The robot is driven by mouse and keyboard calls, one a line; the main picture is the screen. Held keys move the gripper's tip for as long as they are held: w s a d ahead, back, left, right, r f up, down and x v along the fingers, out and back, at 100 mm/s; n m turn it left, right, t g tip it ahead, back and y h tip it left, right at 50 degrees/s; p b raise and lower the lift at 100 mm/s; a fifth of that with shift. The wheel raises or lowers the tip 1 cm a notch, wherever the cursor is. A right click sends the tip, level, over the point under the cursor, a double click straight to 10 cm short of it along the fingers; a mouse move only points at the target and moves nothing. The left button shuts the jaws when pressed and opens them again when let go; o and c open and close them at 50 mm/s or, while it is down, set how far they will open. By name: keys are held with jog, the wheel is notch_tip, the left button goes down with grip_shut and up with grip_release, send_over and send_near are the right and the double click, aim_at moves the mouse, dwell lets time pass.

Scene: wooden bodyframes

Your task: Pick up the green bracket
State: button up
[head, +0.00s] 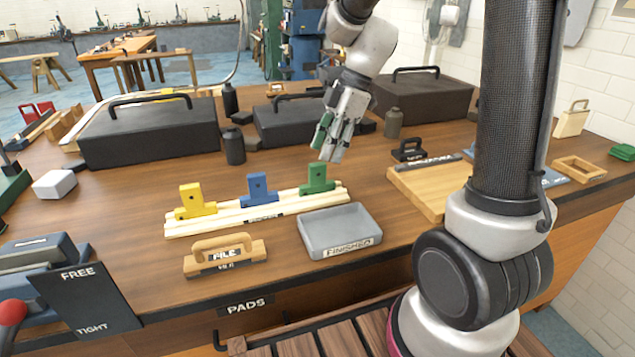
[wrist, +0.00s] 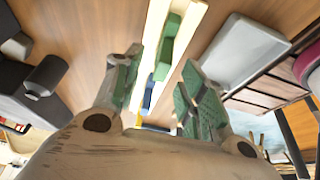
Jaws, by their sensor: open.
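The green bracket (head: 317,179) stands at the right end of a pale wooden rack (head: 240,222) on the bench. A blue bracket (head: 258,190) stands in the middle of the rack and a yellow bracket (head: 193,202) at its left end. My gripper (head: 328,150) is above and slightly behind the green bracket, pointing down, open and empty. In the wrist view the green bracket (wrist: 166,48) shows beyond and between the open green-padded fingers (wrist: 163,85), not touching them. The blue bracket (wrist: 149,93) shows lower, partly hidden.
A grey tray marked FINISHED (head: 338,233) sits right of and in front of the rack. A wooden FILE block (head: 226,256) lies in front. Black cases (head: 150,130) and dark bottles (head: 234,146) stand behind. A wooden board (head: 420,186) lies right.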

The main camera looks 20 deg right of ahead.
aim_at(319, 164)
jog(key=x, duration=0.5)
jog(key=shift+s+a+r, duration=0.1)
jog(key=shift+s+a, duration=0.25)
jog(key=shift+a+f, duration=0.15)
jog(key=shift+f, duration=0.25)
grip_shut()
